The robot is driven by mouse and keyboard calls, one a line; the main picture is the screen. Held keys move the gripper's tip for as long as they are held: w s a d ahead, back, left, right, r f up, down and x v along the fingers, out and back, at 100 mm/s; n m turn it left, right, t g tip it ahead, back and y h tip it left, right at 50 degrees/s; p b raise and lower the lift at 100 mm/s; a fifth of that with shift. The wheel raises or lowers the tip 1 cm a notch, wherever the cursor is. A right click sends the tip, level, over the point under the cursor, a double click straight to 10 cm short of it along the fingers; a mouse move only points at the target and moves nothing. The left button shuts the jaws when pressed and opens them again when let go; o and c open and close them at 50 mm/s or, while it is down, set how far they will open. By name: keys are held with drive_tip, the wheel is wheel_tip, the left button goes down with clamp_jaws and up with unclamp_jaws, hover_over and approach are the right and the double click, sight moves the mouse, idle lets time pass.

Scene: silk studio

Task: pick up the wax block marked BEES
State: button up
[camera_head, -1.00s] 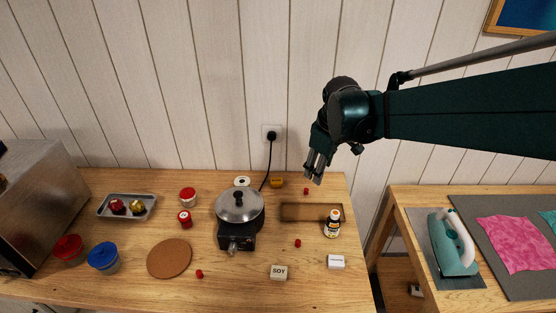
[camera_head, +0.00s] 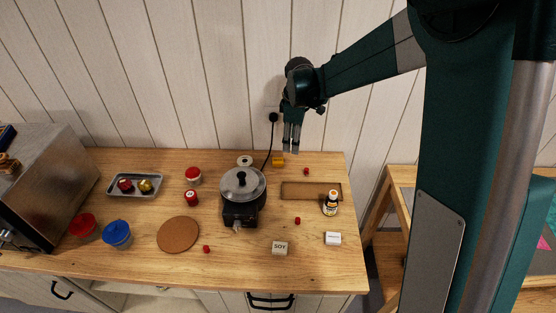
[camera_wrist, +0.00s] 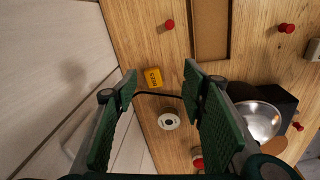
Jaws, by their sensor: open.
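The wax block marked BEES is a small yellow block (camera_head: 278,162) on the table near the wall, right of the pot's cord. In the wrist view the yellow block (camera_wrist: 153,77) shows dark lettering and lies beyond my fingertips, a little left of the middle. My gripper (camera_head: 291,151) hangs above the back of the table, just right of the block in the head view. In the wrist view my gripper (camera_wrist: 160,75) has its two green fingers spread apart with nothing between them.
A lidded pot (camera_head: 242,183) on a dark burner stands front left of the block. A white ring-shaped thing (camera_head: 244,160) lies left of it. A black cord (camera_head: 269,150) runs close by to the wall socket. A wooden tray (camera_head: 311,191) and a bottle (camera_head: 331,203) are to the right.

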sight(280, 160)
drive_tip(key=w+a+f+n+p, duration=0.1)
drive_tip(key=w+a+f, duration=0.1)
drive_tip(key=a+f, duration=0.1)
drive_tip(key=w+a+f+n+g+p, duration=0.1)
drive_tip(key=w+f, duration=0.1)
drive_tip(key=shift+a+f+n+p, duration=0.2)
drive_tip(key=shift+n+p, duration=0.1)
drive_tip(key=shift+w+a+f, duration=0.2)
drive_tip(key=shift+a+f, duration=0.15)
drive_tip(key=shift+f, duration=0.2)
drive_tip(key=shift+n, duration=0.3)
drive_tip(key=shift+f, duration=0.15)
drive_tip(key=shift+f, duration=1.2)
drive_tip(key=shift+f+p, duration=0.6)
drive_tip(key=shift+f, duration=2)
